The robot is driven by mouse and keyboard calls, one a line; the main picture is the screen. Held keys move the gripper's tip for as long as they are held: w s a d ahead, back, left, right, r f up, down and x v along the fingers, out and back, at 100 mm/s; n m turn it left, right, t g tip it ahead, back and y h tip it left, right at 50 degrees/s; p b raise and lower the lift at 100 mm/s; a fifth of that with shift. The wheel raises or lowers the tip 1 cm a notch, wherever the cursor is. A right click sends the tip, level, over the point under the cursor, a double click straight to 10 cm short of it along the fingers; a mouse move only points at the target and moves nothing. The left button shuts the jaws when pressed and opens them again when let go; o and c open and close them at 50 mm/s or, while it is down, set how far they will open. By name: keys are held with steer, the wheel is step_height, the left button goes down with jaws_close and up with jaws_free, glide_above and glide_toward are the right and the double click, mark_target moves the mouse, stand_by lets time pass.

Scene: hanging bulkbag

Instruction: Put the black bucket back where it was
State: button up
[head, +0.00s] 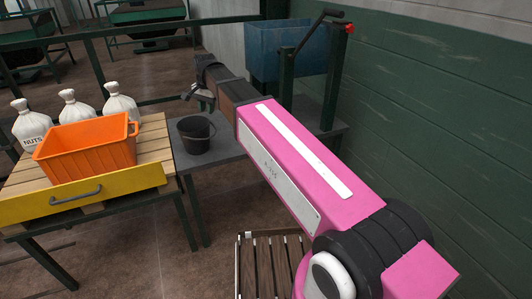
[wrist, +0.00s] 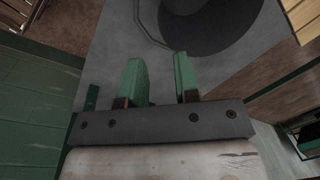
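The black bucket (head: 195,138) stands upright on a grey table in the head view. In the wrist view the dark round bucket (wrist: 210,22) is at the top, with its thin wire handle (wrist: 138,22) curving out on the left side. My gripper (head: 197,98) is in the air above and behind the bucket in the head view. In the wrist view its two green fingers (wrist: 158,75) are apart with only grey tabletop between them. The fingers are apart from the bucket's body, and the handle's end lies just beyond the fingertips.
The grey table (head: 228,148) joins a slatted wooden table (head: 158,140) at left, holding an orange crate (head: 88,152) and white sacks (head: 122,103). A blue bin (head: 285,50) and a green post (head: 333,80) with a crank stand behind my arm. A green wall (head: 450,110) is at right.

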steer(key=s+d+f+n, duration=0.1)
steer(key=s+d+f, duration=0.4)
steer(key=d+f, duration=0.3)
steer(key=s+d+f+n, duration=0.2)
steer(key=s+d+f, duration=0.3)
steer(key=d+f, duration=0.4)
steer(key=s+d+f+n+h, duration=0.1)
steer(key=s+d+f+n, duration=0.1)
steer(key=s+d+f, duration=0.3)
steer(key=d+f, duration=0.4)
steer(key=d, duration=0.7)
steer(key=shift+s+d+f+g, duration=0.15)
steer(key=shift+d+g, duration=0.15)
